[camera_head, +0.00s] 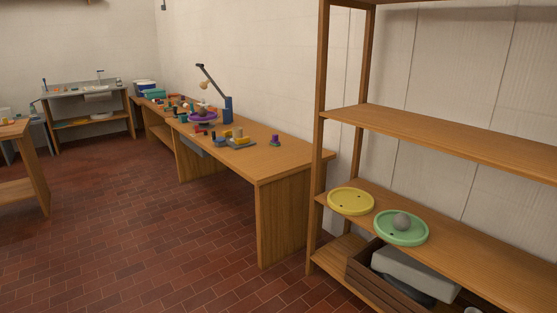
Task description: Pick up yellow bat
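The yellow bat (350,202) is a round, flat disc with a raised rim and small dark holes. It lies flat and empty on the middle shelf of the wooden rack at the right, near the shelf's left end. Neither of my grippers shows in this view.
The wooden rack (315,150) has an upright post left of the yellow bat and an upper shelf (450,137) above. A crate (372,275) sits below. A long workbench (280,158) holds tools and a lamp (227,105). The brick floor (180,245) is clear.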

